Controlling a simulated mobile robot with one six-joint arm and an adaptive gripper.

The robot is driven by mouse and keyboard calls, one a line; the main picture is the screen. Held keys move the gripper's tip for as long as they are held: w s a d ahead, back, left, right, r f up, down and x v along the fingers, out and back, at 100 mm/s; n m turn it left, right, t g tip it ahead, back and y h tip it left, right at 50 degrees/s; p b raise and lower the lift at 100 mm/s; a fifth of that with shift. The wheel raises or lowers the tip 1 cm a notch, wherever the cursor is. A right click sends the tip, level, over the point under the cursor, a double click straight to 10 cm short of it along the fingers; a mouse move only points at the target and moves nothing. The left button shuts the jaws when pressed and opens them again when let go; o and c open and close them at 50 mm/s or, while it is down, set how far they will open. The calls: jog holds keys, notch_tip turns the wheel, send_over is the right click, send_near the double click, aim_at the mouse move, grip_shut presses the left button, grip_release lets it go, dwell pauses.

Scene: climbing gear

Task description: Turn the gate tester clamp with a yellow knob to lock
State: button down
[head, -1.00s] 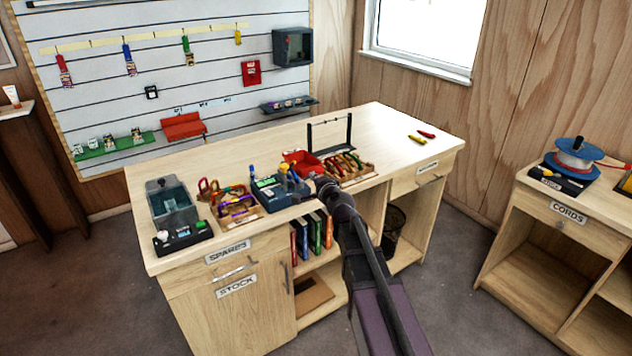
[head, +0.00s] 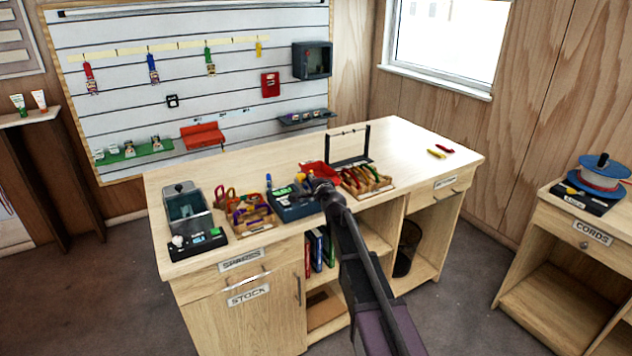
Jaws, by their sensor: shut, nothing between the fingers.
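The gate tester is a dark blue box (head: 296,211) with a small green display, on the front middle of the bench. A small yellow part, apparently the clamp's knob (head: 299,178), shows at the top of the box, just behind my gripper. My gripper (head: 307,188) is at the right side of the tester, close to the knob, and is shut with nothing held. It hides part of the box and clamp. I cannot tell whether it touches the knob, nor which way the knob is turned.
Wooden trays of carabiners stand left (head: 250,218) and right (head: 366,182) of the tester. A red bin (head: 322,172) and a black wire frame (head: 347,146) stand behind. A clear-lidded box (head: 187,207) is at the left. The bench's right back is mostly clear.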

jog(key=shift+w+a, duration=0.45)
jog(key=shift+a, duration=0.15)
jog(key=shift+d, duration=0.1)
jog(key=shift+s+d+r, duration=0.15)
jog(key=shift+s+d, duration=0.15)
jog(key=shift+d, duration=0.45)
jog(key=shift+s+d+r+p, duration=0.2)
jog(key=shift+d+p, duration=0.05)
jog(key=shift+d, duration=0.35)
jog(key=shift+s+d+r+p, duration=0.15)
jog(key=shift+s+d+p, duration=0.05)
jog(key=shift+d, duration=0.4)
jog(key=d+p+v, duration=0.1)
jog(key=v, duration=0.8)
jog(key=shift+d, duration=0.5)
